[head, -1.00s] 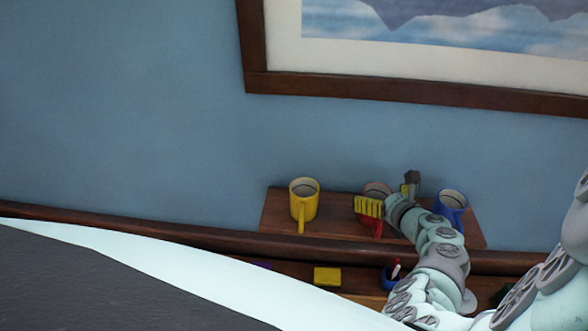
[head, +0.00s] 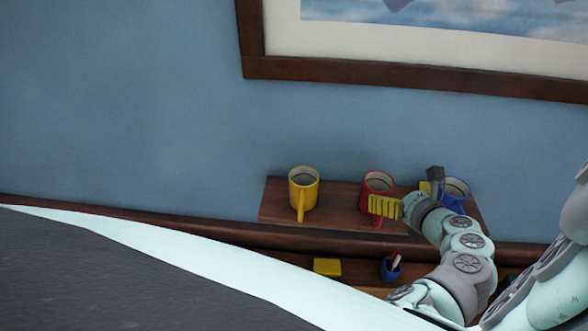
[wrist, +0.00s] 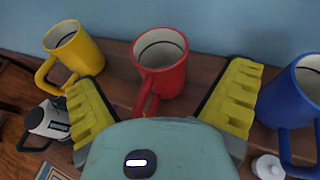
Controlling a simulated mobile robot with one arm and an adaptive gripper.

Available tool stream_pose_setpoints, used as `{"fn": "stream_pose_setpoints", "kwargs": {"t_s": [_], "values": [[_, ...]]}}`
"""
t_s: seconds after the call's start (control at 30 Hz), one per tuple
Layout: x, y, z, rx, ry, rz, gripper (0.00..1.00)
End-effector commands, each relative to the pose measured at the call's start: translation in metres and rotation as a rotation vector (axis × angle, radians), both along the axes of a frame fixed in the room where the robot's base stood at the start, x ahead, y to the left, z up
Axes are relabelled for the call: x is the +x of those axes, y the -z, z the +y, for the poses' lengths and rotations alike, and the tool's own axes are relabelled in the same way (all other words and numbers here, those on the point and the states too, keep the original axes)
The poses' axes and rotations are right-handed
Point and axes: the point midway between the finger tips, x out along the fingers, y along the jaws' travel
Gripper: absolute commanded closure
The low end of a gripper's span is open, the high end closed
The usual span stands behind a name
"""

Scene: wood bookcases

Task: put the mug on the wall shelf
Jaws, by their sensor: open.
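The red mug (head: 377,182) stands upright on the wooden wall shelf (head: 338,212), between a yellow mug (head: 303,187) and a blue mug (head: 458,188). My gripper (head: 405,197) is open, with its yellow-padded fingers spread in front of the shelf and partly covering the red and blue mugs. In the wrist view the red mug (wrist: 165,72) appears beyond and between the spread fingers, with its handle pointing toward my gripper and no finger visibly touching it. The yellow mug (wrist: 78,52) is at the left there, the blue mug (wrist: 285,98) at the right.
A lower wooden surface holds a yellow block (head: 327,267) and a blue cup (head: 389,271) with things in it. A framed picture (head: 420,82) hangs above the shelf. A white and black object (wrist: 48,120) and a small white one (wrist: 268,167) show below in the wrist view.

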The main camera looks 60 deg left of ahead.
Motion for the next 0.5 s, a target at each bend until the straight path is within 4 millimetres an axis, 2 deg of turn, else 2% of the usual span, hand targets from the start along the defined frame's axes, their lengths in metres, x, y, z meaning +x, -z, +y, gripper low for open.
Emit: {"fn": "stream_pose_setpoints", "kwargs": {"t_s": [0.5], "values": [[-0.014, -0.018, -0.047, 0.003, 0.004, -0.001, 0.00]]}}
